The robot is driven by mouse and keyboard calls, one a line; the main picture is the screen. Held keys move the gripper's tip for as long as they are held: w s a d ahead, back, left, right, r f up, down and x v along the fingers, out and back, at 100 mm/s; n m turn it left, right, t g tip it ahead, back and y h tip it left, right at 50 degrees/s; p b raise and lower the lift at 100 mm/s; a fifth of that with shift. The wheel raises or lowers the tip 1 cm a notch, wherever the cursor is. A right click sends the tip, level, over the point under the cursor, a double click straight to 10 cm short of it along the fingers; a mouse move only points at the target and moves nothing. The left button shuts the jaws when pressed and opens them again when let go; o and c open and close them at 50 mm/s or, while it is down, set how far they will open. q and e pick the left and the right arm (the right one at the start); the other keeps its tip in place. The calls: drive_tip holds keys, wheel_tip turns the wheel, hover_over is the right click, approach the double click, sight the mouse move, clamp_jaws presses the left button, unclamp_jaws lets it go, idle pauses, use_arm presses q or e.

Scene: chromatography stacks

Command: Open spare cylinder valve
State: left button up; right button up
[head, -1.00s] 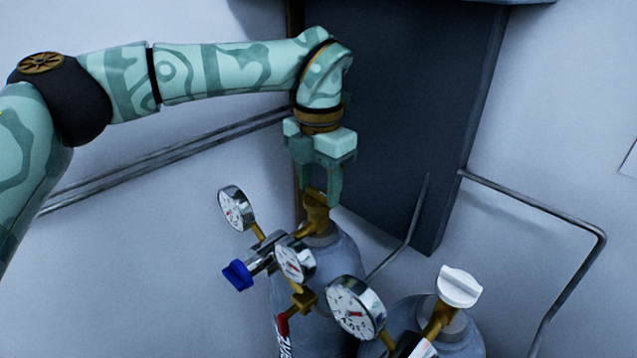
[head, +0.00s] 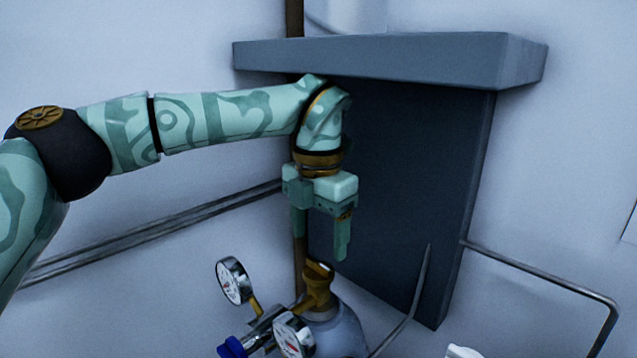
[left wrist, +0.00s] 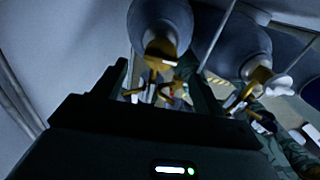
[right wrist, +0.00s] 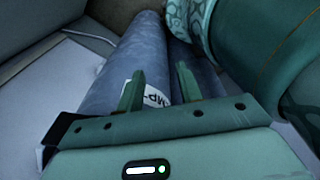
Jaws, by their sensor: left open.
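A grey-blue gas cylinder (head: 342,334) stands in front of the dark panel, with a brass valve (head: 318,285) on top. It also shows in the left wrist view, with its brass valve (left wrist: 160,48) near the top. My left gripper (head: 321,246) points down just above this valve, open, its two fingers wide apart and nothing between them. A second cylinder's white knob (head: 463,352) barely shows at the bottom edge; the left wrist view shows this knob (left wrist: 277,87) too. My right gripper (right wrist: 158,72) is open beside a labelled cylinder body (right wrist: 125,55). I cannot tell which cylinder is the spare.
Two round gauges (head: 234,281) and a blue knob (head: 232,347) stick out left of the brass valve. A dark panel (head: 400,190) with a projecting top ledge (head: 390,62) stands behind. Thin pipes (head: 540,280) run along the wall on both sides.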

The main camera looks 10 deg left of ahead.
sight(318, 263)
use_arm(q)
wheel_tip(318, 263, up, 12)
drive_tip(key=p, duration=0.1)
